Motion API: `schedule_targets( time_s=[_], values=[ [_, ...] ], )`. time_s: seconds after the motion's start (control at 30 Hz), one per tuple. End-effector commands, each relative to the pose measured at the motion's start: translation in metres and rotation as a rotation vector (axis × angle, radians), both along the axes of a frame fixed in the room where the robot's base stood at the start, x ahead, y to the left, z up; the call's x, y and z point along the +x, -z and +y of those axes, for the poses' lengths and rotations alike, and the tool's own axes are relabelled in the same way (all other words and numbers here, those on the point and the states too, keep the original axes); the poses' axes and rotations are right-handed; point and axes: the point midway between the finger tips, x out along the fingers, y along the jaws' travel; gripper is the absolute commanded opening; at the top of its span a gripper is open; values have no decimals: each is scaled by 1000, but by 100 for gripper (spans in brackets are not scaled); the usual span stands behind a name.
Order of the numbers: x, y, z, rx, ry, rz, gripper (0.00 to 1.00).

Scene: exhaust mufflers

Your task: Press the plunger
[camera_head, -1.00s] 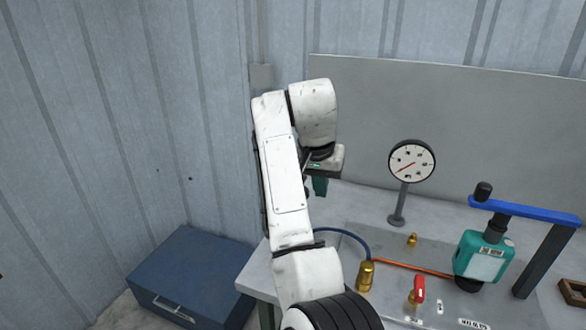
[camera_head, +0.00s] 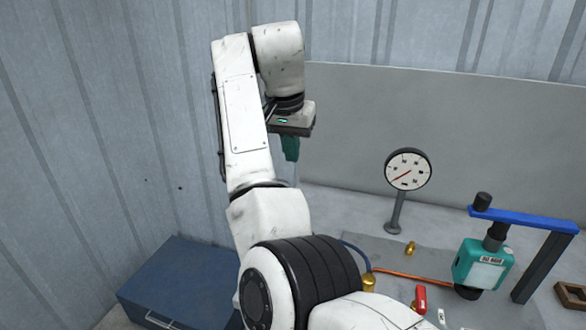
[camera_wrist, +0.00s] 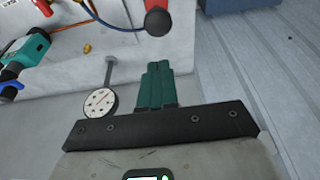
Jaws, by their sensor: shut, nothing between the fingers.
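A black round knob (camera_head: 483,201) stands on the left end of a blue bar (camera_head: 525,218). A black stem shows under the bar, above a teal block (camera_head: 480,265) with a pale label. I cannot tell for sure which part is the plunger. My gripper (camera_head: 290,152) is well left of these parts, raised above the bench. In the wrist view its green fingers (camera_wrist: 156,68) are together with nothing between them. A dark knob with a red part (camera_wrist: 158,21) shows beyond the fingertips; the gripper looks apart from it. The teal block (camera_wrist: 25,62) is at the left edge there.
A dial gauge (camera_head: 407,170) stands on a post on the grey bench. A red valve handle (camera_head: 421,299), brass fittings (camera_head: 410,248) and a copper pipe lie in front. A blue chest (camera_head: 180,285) stands at the lower left. My arm hides part of the bench.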

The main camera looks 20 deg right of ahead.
Motion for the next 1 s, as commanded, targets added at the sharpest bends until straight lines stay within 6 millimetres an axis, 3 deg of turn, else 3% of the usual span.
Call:
schedule_targets(
  time_s=[0.6,0.8,1.0],
  values=[
    [19,105,-15,0,-1,5,0],
    [20,123,-15,0,0,2,0],
    [20,127,-15,1,1,1,0]
  ],
)
